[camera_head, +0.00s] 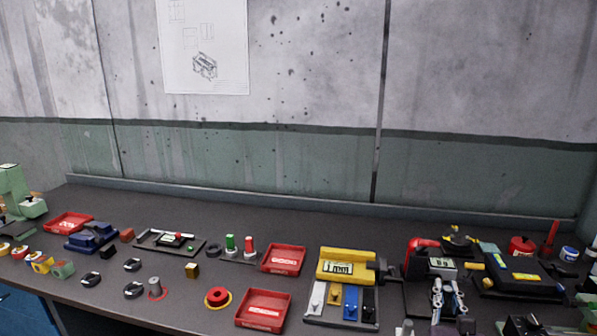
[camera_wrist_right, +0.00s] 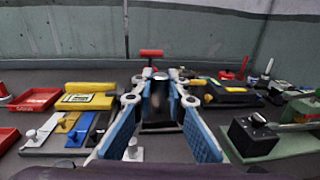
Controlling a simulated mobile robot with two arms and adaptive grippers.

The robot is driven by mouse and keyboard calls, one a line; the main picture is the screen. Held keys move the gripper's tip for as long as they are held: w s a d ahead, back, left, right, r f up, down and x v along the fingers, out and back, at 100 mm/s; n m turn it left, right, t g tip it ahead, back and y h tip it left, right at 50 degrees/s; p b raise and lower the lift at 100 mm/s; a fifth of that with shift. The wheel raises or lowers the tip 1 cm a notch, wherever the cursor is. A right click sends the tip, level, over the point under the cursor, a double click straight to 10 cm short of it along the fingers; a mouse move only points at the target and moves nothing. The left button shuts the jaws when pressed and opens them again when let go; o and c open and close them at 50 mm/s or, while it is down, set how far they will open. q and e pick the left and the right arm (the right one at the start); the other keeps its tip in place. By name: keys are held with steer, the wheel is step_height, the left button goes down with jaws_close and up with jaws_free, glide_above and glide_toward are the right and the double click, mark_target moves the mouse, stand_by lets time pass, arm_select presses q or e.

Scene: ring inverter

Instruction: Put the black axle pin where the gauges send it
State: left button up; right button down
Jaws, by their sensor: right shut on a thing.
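My right gripper (camera_head: 448,300) is at the right front of the bench, in front of the red-armed gauge (camera_head: 418,245) with a small display. In the right wrist view my gripper (camera_wrist_right: 161,100) is shut on a small dark thing (camera_wrist_right: 158,96) between its fingertips; it looks like the black axle pin, but its shape is partly hidden by the fingers. A yellow gauge (camera_head: 345,254) with a display stands left of it. My left gripper is not in view.
Red trays (camera_head: 283,259) and (camera_head: 263,309) stand left of the yellow gauge. Black rings, a red-and-yellow ring piece (camera_head: 217,298) and small blocks lie further left. A black device (camera_head: 517,284) stands to the right. Bare bench lies behind the trays.

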steer(key=s+a+f+n+t+y, duration=0.1)
steer(key=s+a+n+y, duration=0.15)
steer(key=s+a, duration=0.35)
steer(key=s+a+f+n+y, duration=0.1)
steer(key=s+a+f+y, duration=0.15)
steer(key=s+a, duration=0.4)
steer(key=w+d+r+m+g+h, duration=0.1)
steer(key=w+d+r+m+h, duration=0.1)
steer(key=w+d, duration=0.6)
steer(key=w+d+r+m+g+h, duration=0.1)
steer(key=w+d+r+m+h, duration=0.2)
steer(key=w+d, duration=0.5)
steer(key=d+r+h, duration=0.1)
steer(key=d+h, duration=0.1)
steer(key=shift+w+d+r+h, duration=0.15)
steer(key=shift+d+r+h, duration=0.15)
steer(key=shift+r, duration=0.1)
steer(key=shift+f, duration=0.1)
step_height(320, 180, down, 16)
steer(key=b, duration=0.2)
steer(key=shift+a+b, duration=0.1)
steer(key=shift+b, duration=0.25)
steer(key=shift+f, duration=1.7)
